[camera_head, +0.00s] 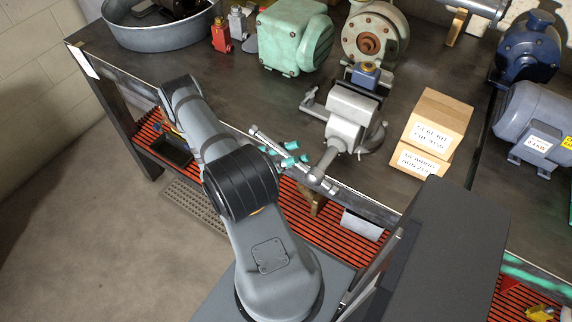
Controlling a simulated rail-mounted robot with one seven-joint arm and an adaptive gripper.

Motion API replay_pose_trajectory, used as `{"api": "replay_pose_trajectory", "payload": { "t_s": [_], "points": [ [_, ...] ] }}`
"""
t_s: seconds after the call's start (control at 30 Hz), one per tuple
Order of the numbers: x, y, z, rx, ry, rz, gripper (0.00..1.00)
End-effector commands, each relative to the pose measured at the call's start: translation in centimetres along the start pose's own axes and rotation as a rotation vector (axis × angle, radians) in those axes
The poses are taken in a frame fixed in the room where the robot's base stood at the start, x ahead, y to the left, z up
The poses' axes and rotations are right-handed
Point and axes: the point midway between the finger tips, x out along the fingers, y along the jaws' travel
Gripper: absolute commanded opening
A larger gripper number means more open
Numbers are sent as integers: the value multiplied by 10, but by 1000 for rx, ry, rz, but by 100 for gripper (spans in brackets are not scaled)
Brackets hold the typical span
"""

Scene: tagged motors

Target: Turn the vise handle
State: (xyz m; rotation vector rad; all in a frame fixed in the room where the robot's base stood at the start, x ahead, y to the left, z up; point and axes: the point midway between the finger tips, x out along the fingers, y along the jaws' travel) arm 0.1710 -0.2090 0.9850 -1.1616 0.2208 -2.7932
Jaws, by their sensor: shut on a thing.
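The grey metal vise (349,118) stands at the front edge of the dark workbench (420,78), with its screw end reaching out past the edge. Its long bar handle (262,138) lies aslant in front of the edge, from upper left to lower right. My gripper (287,155), with teal finger pads, is shut on the vise handle, left of the screw. Most of the gripper body is hidden behind my arm.
Two cardboard boxes (438,122) are stacked right of the vise. A green motor (294,38), a round cream housing (375,36) and a metal tub (160,32) stand behind and left. Blue (527,50) and grey (542,122) motors are at right. A red slatted shelf (325,245) lies below the bench.

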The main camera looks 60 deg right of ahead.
Motion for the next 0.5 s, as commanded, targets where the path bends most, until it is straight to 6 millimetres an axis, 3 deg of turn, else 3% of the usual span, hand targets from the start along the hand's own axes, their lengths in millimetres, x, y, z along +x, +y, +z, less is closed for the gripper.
{"api": "replay_pose_trajectory", "payload": {
  "t_s": [0.5],
  "points": [
    [0,6,-5,-22,-93,11,0]
  ]
}}
